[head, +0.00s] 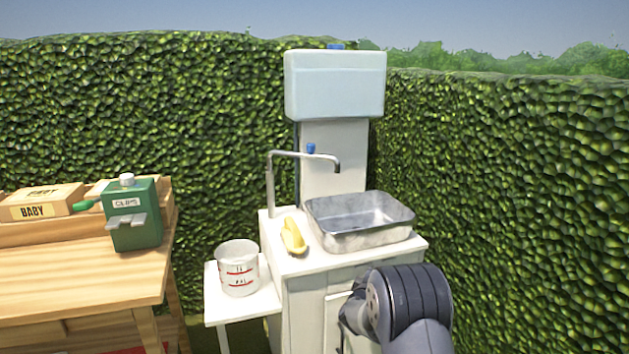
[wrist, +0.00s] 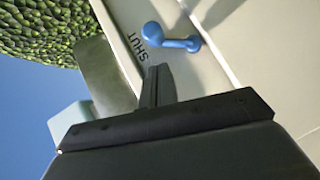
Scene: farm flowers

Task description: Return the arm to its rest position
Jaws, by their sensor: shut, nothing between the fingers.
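My arm (head: 405,305) shows at the lower right of the head view, in front of the white sink cabinet (head: 305,310). My gripper (wrist: 157,75) shows in the wrist view, with its fingers shut together and empty. It points at a pale panel carrying a blue lever handle (wrist: 172,40) and the word "SHUT". The fingertips are just below the handle in the picture; I cannot tell the exact gap. In the head view my arm hides the handle and most of the gripper.
A metal basin (head: 360,238), a tap (head: 300,154) and a yellow item (head: 293,236) are on the cabinet. A white measuring pot (head: 238,270) stands on a low side shelf. A wooden table (head: 75,275) with a green box (head: 132,220) is at left. Hedges (head: 520,190) close in behind and right.

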